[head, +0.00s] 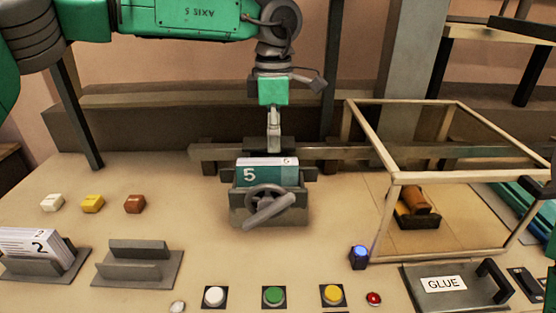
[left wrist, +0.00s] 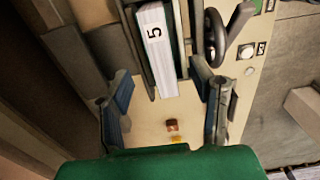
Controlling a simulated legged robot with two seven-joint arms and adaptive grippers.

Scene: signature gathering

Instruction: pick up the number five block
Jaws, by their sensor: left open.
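The number five block (head: 267,172) is a white and teal stack with a 5 on its front. It sits upright in a grey vise-like holder (head: 268,213) with a handwheel at the front. In the left wrist view the block (left wrist: 156,50) shows its white top edge with a 5, between the holder's dark sides. My left gripper (head: 274,145) hangs down just behind the block in the head view; the block and holder hide its lower end. In the left wrist view its fingers (left wrist: 165,108) are apart with nothing between them. My right gripper is not in view.
A number two stack (head: 35,246) stands in a rack at left, beside an empty rack (head: 139,262). White, yellow and brown small blocks lie behind them. A wooden frame (head: 396,178) stands at right over a brown roller. Buttons and a GLUE plate (head: 443,284) line the front.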

